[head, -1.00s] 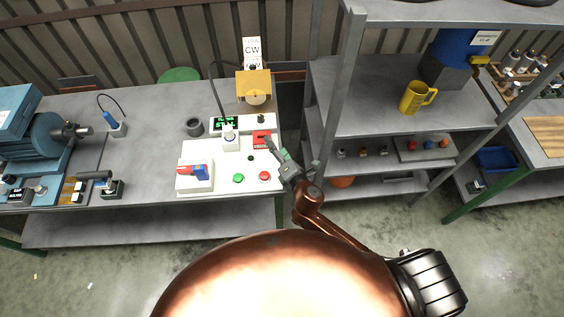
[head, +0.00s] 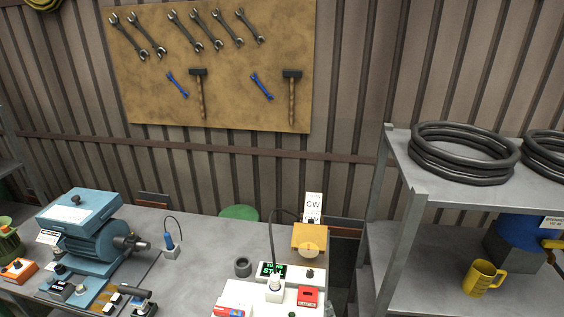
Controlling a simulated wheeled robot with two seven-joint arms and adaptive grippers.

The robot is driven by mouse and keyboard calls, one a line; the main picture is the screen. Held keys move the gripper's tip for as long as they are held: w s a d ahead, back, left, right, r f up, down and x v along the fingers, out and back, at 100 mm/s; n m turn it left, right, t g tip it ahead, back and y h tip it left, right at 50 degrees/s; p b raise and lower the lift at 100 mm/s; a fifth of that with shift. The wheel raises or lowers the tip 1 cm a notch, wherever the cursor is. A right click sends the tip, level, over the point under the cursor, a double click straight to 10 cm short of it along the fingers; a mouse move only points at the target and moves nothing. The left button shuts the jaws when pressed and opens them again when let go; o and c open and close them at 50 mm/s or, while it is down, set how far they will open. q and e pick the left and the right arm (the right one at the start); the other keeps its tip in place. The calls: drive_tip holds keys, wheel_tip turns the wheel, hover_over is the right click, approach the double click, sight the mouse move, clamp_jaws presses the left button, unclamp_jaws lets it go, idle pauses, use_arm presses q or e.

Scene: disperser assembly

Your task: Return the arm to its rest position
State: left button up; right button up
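Neither of my arms nor grippers shows in the head view now. The workbench (head: 205,262) runs along the lower left. On it at the bottom centre is a white panel (head: 238,293) with a small display (head: 272,270) in green text, a white device (head: 274,287) standing on it, and a red block (head: 308,296). A red and blue item (head: 230,312) lies at the panel's lower left, cut by the frame edge. The lower part of the panel is out of view.
A blue motor (head: 93,241) stands on the bench at left. A dark ring-shaped cup (head: 243,266) sits left of the panel. A grey shelf (head: 395,200) at right holds black hoses (head: 462,152) and a yellow mug (head: 483,278). Wrenches and hammers hang on a wall board (head: 219,62).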

drive_tip(key=s+d+f+m+g+h, duration=0.2)
drive_tip(key=s+d+f+m+g, duration=0.15)
drive_tip(key=s+d+m, duration=0.4)
drive_tip(key=s+d+f+m+g+h, duration=0.1)
drive_tip(key=s+d+f+m+g, duration=0.25)
drive_tip(key=s+d+m, duration=0.4)
drive_tip(key=s+d+f+m+g+y, duration=0.15)
drive_tip(key=s+m, duration=0.25)
drive_tip(key=s, duration=0.5)
drive_tip(key=s+f+m+g, duration=0.3)
drive_tip(key=s+m, duration=0.1)
drive_tip(key=s, duration=0.5)
wheel_tip(320, 180, down, 29)
drive_tip(key=s+a+n+g, duration=0.1)
drive_tip(key=s+a, duration=0.1)
drive_tip(key=s+f+g, duration=0.1)
drive_tip(key=s+f, duration=1.6)
drive_tip(key=s, duration=0.2)
drive_tip(key=shift+s+d+f+n, duration=0.15)
drive_tip(key=shift+s+f+n, duration=0.15)
drive_tip(key=shift+n, duration=0.1)
drive_tip(key=shift+g+y, duration=0.25)
drive_tip(key=shift+c, duration=0.4)
